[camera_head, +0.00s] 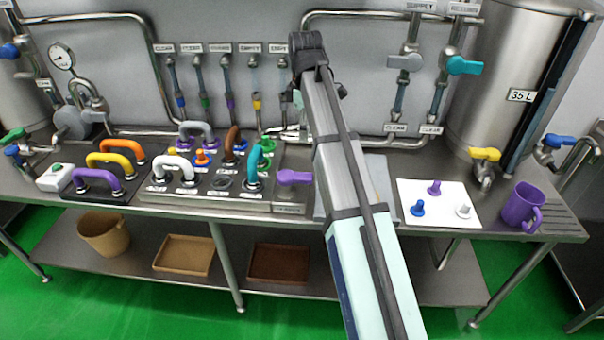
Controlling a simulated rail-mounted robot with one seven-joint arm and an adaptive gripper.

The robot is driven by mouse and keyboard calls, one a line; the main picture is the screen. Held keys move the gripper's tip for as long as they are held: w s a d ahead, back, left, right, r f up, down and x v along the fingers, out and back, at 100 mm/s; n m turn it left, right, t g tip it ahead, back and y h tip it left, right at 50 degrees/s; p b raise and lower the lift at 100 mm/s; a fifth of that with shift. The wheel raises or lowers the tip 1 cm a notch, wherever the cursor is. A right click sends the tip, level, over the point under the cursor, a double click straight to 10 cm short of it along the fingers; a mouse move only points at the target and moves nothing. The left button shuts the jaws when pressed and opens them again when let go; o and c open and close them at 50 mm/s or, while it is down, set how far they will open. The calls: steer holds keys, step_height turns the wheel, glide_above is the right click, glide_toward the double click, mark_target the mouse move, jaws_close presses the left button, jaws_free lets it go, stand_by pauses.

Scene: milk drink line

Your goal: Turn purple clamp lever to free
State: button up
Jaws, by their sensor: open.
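A purple clamp lever (295,177) sits at the right end of the grey manifold block (225,200) on the steel bench. Its handle points roughly sideways, to the right, close to the left side of my arm in the picture. My arm rises from the bottom of the picture to a dark joint near the back wall. My gripper cannot be made out; it appears hidden behind the arm. Nothing is seen touching the lever. The lettering by the lever is too small to read.
Several coloured looped hoses and plugs crowd the manifold. A white mat (456,218) with purple, blue and white plugs lies right of my arm, with a purple mug (521,207) beyond. A steel tank (505,80) stands at right. Pipes and valves line the back wall.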

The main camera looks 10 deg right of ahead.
mark_target(304, 176)
step_height(304, 176, down, 16)
steer(key=p, duration=0.3)
steer(key=shift+f, duration=0.25)
jaws_close()
